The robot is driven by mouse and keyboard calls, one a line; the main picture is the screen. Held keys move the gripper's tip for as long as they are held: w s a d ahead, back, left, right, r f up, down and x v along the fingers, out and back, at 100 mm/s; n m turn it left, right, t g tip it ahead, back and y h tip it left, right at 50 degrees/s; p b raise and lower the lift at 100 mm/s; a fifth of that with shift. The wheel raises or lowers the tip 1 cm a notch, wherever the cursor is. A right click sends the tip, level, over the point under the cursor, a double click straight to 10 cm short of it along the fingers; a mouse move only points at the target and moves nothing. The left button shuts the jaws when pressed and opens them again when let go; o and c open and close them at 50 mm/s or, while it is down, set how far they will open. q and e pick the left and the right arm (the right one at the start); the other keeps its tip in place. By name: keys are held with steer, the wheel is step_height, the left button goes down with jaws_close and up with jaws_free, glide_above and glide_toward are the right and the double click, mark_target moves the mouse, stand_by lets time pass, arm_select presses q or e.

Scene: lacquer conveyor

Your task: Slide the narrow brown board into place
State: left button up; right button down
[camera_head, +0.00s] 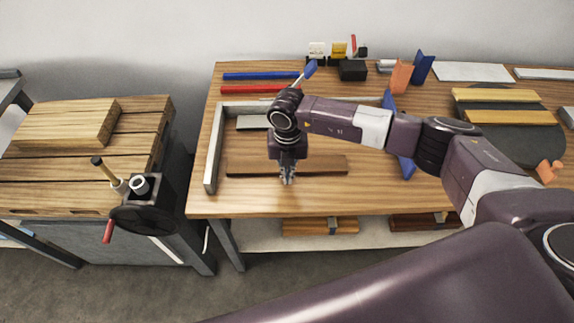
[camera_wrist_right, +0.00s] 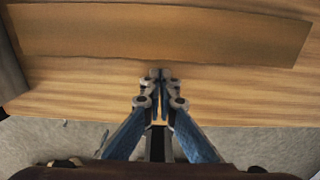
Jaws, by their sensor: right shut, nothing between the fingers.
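The narrow brown board (camera_head: 320,164) lies flat on the wooden table, inside the grey angle frame (camera_head: 212,150), its long side running left to right. In the right wrist view the board (camera_wrist_right: 165,35) lies across the top, beyond the fingers. My left gripper does not show.
A blue upright plate (camera_head: 400,140) stands right of the board. Blue and red bars (camera_head: 262,76) lie at the back left. Boards rest on a dark round plate (camera_head: 480,138) at the right. Table is bare along the front edge.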

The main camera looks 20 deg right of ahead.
steer(key=shift+w, duration=0.15)
steer(key=shift+w+d+f+b, duration=0.1)
steer(key=shift+w+d+b, duration=0.2)
steer(key=shift+w+b, duration=0.8)
steer(key=shift+w+d+r+b, duration=0.1)
steer(key=shift+w+d+b, duration=0.25)
steer(key=shift+w+b, duration=0.65)
steer(key=shift+w+d+f+b, duration=0.1)
steer(key=shift+w+d+b, duration=0.2)
steer(key=shift+w+b, duration=0.8)
steer(key=shift+w+d+b, duration=0.25)
steer(key=shift+w+b, duration=0.7)
steer(key=shift+b, duration=0.05)
steer(key=shift+w+d+b, duration=0.3)
steer(key=shift+w+b, duration=0.65)
steer(key=shift+b, duration=0.1)
steer(key=shift+w+d+b, duration=0.25)
steer(key=shift+w+b, duration=0.7)
steer(key=shift+b, duration=0.05)
steer(key=shift+s+r+p, duration=0.2)
steer(key=shift+s+p, duration=0.2)
steer(key=shift+p, duration=0.35)
steer(key=shift+s+a+f+p, duration=0.1)
steer(key=shift+s+a+p, duration=0.15)
steer(key=shift+s+p, duration=0.35)
steer(key=shift+r+p, duration=1.95)
steer(key=shift+r, duration=1.05)
steer(key=shift+f, duration=0.1)
